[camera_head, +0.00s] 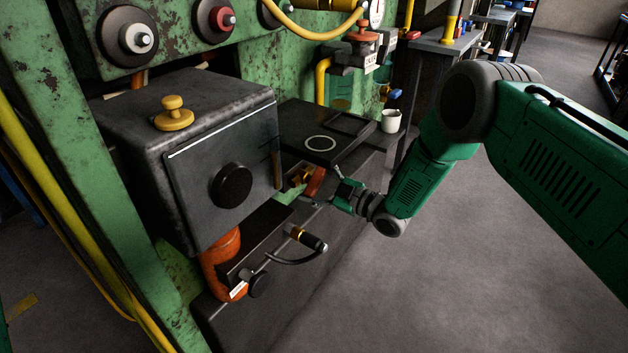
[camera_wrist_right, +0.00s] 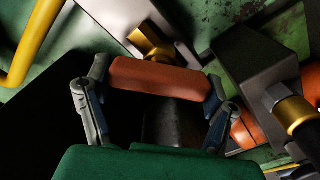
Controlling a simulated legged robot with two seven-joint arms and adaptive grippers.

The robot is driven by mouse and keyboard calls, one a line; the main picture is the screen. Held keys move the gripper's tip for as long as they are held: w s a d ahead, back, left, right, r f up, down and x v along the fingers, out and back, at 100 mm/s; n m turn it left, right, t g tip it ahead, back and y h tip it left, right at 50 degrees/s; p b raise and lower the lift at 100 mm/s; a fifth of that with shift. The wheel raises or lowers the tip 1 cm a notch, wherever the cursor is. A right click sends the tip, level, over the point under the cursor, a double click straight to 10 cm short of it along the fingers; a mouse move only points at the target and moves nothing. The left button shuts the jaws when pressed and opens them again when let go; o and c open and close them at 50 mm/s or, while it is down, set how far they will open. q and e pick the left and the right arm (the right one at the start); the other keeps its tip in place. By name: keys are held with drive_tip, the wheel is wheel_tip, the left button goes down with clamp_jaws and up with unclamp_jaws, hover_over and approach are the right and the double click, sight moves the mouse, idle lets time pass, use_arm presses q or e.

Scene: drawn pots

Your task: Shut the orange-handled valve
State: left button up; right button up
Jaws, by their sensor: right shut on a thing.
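The orange valve handle (camera_head: 316,182) is on the right of the dark box on the green machine, beside a brass fitting (camera_head: 299,177). In the right wrist view the orange handle (camera_wrist_right: 160,78) lies crosswise between my fingertips, with the brass stem (camera_wrist_right: 152,42) just beyond it. My right gripper (camera_head: 328,194) reaches in from the right and is shut on the handle, a fingertip at each end; the gripper also fills the lower part of the wrist view (camera_wrist_right: 157,84). Part of the handle is hidden by the gripper in the head view. My left gripper is not in view.
A dark box with a round knob (camera_head: 231,186) stands left of the handle. A black lever (camera_head: 297,259) juts out below it. A dark plate (camera_head: 320,143) and a white mug (camera_head: 390,121) are behind the gripper. The floor at the right is clear.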

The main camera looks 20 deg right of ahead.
drive_tip(key=n, duration=0.3)
drive_tip(key=f+n, duration=0.1)
drive_tip(key=n, duration=0.1)
drive_tip(key=shift+s+n, duration=0.25)
drive_tip(key=shift+n, duration=0.05)
drive_tip(key=n, duration=0.4)
drive_tip(key=shift+f+n, duration=0.1)
drive_tip(key=shift+n, duration=0.5)
drive_tip(key=o, duration=1.1)
drive_tip(key=shift+c, duration=0.2)
drive_tip(key=shift+d+r, duration=0.1)
drive_tip(key=shift+r, duration=0.1)
